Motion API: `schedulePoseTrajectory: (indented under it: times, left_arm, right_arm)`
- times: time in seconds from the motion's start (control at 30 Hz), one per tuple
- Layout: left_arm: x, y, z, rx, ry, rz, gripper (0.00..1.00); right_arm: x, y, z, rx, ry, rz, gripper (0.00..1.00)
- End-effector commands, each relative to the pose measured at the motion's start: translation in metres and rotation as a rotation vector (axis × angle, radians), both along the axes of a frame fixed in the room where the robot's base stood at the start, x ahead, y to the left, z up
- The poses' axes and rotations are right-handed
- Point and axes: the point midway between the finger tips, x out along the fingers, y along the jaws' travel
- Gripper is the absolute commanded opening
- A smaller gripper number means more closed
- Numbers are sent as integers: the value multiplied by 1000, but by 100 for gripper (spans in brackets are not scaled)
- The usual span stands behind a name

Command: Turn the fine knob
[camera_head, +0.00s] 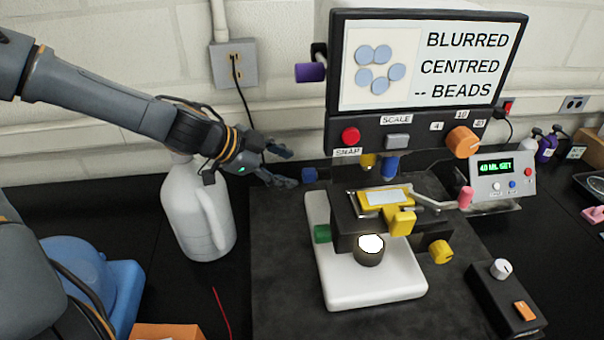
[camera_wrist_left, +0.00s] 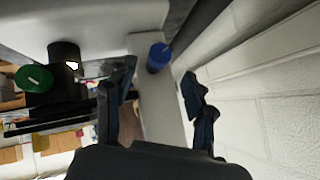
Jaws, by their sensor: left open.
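A microscope-like device stands on a white base (camera_head: 375,287) with a screen (camera_head: 425,62) reading "BLURRED CENTRED -- BEADS". On its left side are a small blue knob (camera_head: 310,174) and, lower, a green knob (camera_head: 322,234). No label shows which knob is the fine one. My left gripper (camera_head: 291,167) is open and empty, just left of the blue knob, its fingers pointing at it. In the left wrist view the blue knob (camera_wrist_left: 158,57) shows between the open fingers, ahead of them and apparently apart. The green knob (camera_wrist_left: 34,78) is at the left there. My right gripper is out of view.
A white jug (camera_head: 198,215) stands below my left forearm. A yellow stage (camera_head: 385,197) carries a slide, with a yellow knob (camera_head: 440,252) to the right. A purple knob (camera_head: 310,72) juts out beside the screen. The wall is close behind.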

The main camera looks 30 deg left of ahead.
Motion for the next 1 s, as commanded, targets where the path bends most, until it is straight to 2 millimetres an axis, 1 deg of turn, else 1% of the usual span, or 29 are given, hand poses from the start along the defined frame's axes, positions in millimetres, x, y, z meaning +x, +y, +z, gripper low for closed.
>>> schedulePoseTrajectory:
  times: [0.03,0.13,0.4,0.6,0.87,0.9,0.97,1.0]
  left_arm:
    - [4,-3,-7,-2,4,0,54]
    - [13,-8,-16,0,4,0,54]
    - [32,-19,-33,1,2,1,54]
    - [38,-22,-37,-1,0,1,54]
    - [38,-23,-38,0,0,1,54]
    - [38,-23,-37,0,0,1,52]
    - [38,-23,-38,0,0,1,40]
    - [38,-23,-38,0,0,1,32]
  right_arm:
    - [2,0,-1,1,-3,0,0]
    - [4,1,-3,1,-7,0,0]
    - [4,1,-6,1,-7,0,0]
    - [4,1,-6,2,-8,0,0]
    - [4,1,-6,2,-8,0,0]
    - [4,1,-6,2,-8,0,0]
    - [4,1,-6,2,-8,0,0]
    - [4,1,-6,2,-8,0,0]
